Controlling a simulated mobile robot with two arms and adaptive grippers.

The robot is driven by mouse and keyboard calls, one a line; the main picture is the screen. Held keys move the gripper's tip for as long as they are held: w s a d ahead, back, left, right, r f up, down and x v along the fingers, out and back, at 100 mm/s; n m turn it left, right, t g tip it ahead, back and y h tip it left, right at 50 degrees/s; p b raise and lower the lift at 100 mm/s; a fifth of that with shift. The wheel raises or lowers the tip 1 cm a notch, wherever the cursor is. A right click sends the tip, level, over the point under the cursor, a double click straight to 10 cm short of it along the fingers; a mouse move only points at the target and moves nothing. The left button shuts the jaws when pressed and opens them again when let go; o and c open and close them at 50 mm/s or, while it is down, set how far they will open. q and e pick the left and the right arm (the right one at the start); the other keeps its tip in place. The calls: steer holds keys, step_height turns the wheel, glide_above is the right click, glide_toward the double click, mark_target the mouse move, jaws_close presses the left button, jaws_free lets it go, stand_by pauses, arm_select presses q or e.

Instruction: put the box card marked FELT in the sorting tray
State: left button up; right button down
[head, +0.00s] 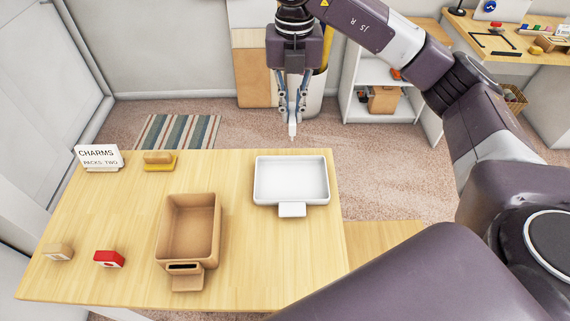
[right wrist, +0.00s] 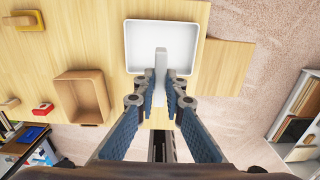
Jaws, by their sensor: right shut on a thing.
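My right gripper (head: 292,108) points down and is shut on a narrow whitish piece (head: 292,129), held beyond the far edge of the table in the head view. The piece also shows between the fingertips in the right wrist view (right wrist: 161,62), in front of the white tray (right wrist: 140,35). I cannot read any FELT mark on it. The white tray (head: 262,188) looks empty, with a blank tab on its near side. A tan open box (head: 168,232) with a slotted front tab stands left of it. I cannot tell from any marking which is the sorting tray. My left gripper is not in view.
A small red block (head: 108,259) and a tan block (head: 58,252) sit at the front left. A sign reading CHARMS, PACKS TWO (head: 98,158) and a wooden piece on a yellow base (head: 159,162) stand at the back left. The table's middle is clear.

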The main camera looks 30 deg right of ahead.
mark_target(294, 130)
steer(key=f, duration=0.2)
steer(key=s+f, duration=0.1)
steer(key=f, duration=0.2)
steer(key=shift+f, duration=0.15)
steer(key=f+p, duration=0.1)
steer(key=f, duration=0.3)
steer(key=f+p, duration=0.1)
steer(key=f, duration=0.4)
steer(key=f+p, duration=0.1)
steer(key=f, duration=0.3)
steer(key=shift+w+f+p, duration=0.25)
steer(key=shift+w+p, duration=0.05)
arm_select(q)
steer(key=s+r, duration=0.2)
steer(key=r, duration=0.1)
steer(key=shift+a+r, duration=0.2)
arm_select(e)
steer(key=shift+f, duration=0.15)
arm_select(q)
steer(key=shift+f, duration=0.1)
arm_select(e)
steer(key=shift+f, duration=0.1)
steer(key=c, duration=2.4)
jaws_free()
steer(key=o, duration=0.4)
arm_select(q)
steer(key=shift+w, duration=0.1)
